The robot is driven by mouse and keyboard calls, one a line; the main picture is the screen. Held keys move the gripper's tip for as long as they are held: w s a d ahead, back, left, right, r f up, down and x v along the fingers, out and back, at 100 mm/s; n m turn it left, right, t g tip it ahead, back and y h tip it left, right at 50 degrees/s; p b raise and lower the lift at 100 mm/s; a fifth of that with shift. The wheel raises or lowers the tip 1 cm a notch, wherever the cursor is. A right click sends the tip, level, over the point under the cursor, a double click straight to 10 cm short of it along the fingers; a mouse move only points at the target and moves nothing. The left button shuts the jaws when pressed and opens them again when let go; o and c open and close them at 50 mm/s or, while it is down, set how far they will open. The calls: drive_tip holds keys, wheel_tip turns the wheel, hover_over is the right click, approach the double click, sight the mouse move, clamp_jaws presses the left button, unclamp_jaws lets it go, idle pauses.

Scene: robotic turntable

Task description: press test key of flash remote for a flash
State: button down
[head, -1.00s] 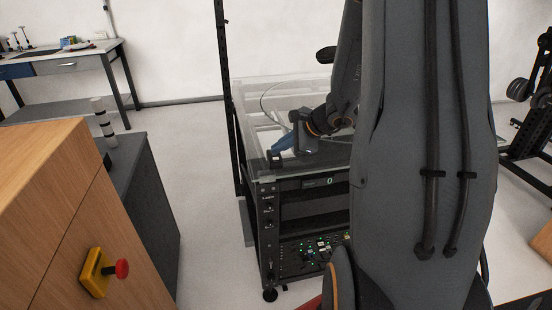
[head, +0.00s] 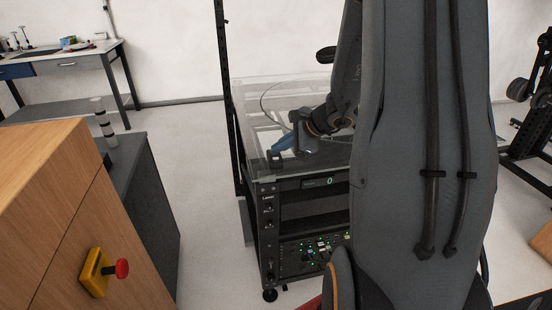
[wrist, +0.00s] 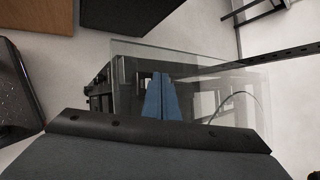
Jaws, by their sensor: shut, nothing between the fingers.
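My gripper (head: 274,153) reaches over the clear top of a black rack (head: 262,210), with its blue fingers shut and empty, pointing down and left. The fingers also show in the wrist view (wrist: 160,76), closed together. A small dark block (head: 275,161) sits at the rack top's front left corner, just by the fingertips. It may be the flash remote, but its key cannot be made out. Whether the fingertips touch it cannot be told. My arm hides the right part of the rack.
A display (head: 322,182) on the rack front reads 0, above a panel with green lights (head: 320,247). A wooden cabinet (head: 50,200) with a red button (head: 122,268) stands at front left. A workbench (head: 70,57) is at back left. Floor is clear between.

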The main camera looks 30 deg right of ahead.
drive_tip(key=shift+f+b, duration=0.2)
drive_tip(key=shift+b, duration=0.1)
drive_tip(key=shift+f+b, duration=0.25)
drive_tip(key=shift+b, duration=0.1)
drive_tip(key=shift+f+b, duration=0.35)
drive_tip(key=shift+b, duration=0.1)
idle(0.8)
idle(0.3)
drive_tip(key=shift+r+p, duration=0.5)
drive_tip(key=shift+r, duration=0.3)
drive_tip(key=shift+r, duration=0.15)
wheel_tip(320, 180, up, 5)
drive_tip(key=p, duration=0.3)
idle(0.7)
